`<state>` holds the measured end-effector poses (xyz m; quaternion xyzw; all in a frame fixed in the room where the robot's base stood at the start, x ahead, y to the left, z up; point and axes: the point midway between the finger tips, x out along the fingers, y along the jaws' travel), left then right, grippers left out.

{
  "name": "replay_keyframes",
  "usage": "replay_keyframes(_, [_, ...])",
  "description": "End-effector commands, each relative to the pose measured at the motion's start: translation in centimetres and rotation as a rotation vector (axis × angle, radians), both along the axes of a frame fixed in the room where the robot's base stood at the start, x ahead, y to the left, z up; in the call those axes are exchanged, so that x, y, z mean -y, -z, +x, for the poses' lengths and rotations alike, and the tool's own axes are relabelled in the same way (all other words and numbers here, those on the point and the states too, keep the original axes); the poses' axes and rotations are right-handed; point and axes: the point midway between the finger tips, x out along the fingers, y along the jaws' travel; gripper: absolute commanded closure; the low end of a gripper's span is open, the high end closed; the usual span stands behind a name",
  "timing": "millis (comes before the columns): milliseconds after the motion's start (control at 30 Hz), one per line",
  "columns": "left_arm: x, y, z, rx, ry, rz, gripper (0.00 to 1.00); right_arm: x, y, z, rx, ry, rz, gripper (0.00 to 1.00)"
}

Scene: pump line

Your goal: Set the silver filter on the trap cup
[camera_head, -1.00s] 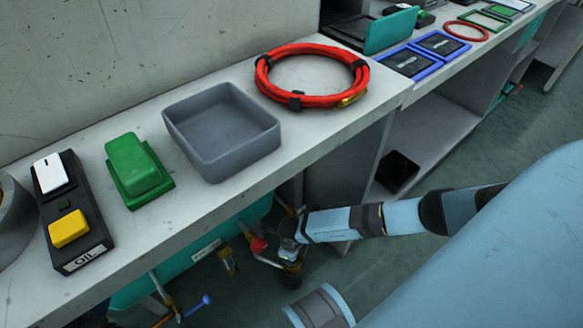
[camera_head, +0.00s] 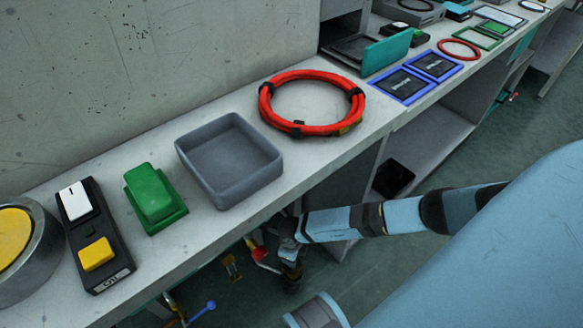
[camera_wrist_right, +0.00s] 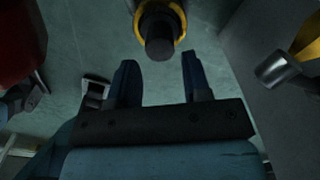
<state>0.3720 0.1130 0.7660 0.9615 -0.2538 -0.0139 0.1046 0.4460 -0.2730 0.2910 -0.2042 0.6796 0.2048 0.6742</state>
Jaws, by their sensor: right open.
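My right gripper (camera_wrist_right: 158,84) is open in the right wrist view, its two dark fingers apart with nothing between them. A dark cylinder with a yellow collar (camera_wrist_right: 160,38) is just beyond the fingertips. A silver-grey part by a yellow piece (camera_wrist_right: 278,68) shows at the right edge; I cannot tell whether it is the silver filter. In the head view my right gripper (camera_head: 290,266) is small and dark, low in front of the bench beside red and yellow parts. I cannot pick out the trap cup for sure. My left gripper is not in view.
The bench holds a grey tray (camera_head: 180,150), a red hose ring (camera_head: 270,112), a green block (camera_head: 150,195), a black switch box (camera_head: 105,235) and a round yellow-topped unit (camera_head: 12,240). The bench front edge runs close above my right arm. A red object (camera_wrist_right: 20,40) fills the wrist view's upper left.

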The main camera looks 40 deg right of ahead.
Motion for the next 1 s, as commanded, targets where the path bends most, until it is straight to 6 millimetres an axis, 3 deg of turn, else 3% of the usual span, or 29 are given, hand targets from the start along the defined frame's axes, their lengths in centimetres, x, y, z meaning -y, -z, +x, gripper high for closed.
replay_keyframes(33, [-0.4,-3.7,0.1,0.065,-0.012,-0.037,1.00,0.0,-1.1,0.0,0.000,0.000,0.000,0.56])
replay_keyframes(333, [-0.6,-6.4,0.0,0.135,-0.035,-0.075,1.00,0.0,-3.1,0.0,0.000,0.000,0.000,0.56])
replay_keyframes(633, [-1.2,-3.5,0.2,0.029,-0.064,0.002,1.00,0.0,-5.4,0.0,0.000,0.000,0.000,0.56])
replay_keyframes(1000, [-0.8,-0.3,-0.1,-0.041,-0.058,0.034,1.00,0.0,-5.5,0.0,0.000,0.000,0.000,0.56])
